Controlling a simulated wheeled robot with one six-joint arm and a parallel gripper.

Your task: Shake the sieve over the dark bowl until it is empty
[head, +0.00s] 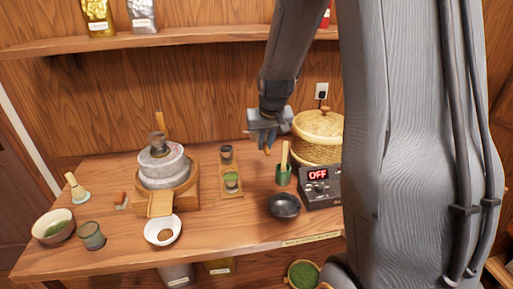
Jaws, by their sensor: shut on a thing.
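My gripper (267,146) hangs above the back of the table, left of the lidded bamboo basket. It is shut on a small brown thing (268,152), of which only a little shows; I cannot tell whether this is part of the sieve. I cannot make out a sieve anywhere in the head view. The dark bowl (284,206) stands on the table near the front edge, below and slightly right of my gripper, with nothing over it. Its contents are too dark to tell.
A green cup (283,177) with a bamboo tool stands behind the bowl. A control box (320,190) reading OFF and the basket (318,130) are at right. A stone mill (164,168), white dish (162,241) and small tray (231,192) are left. My arm hides the far right.

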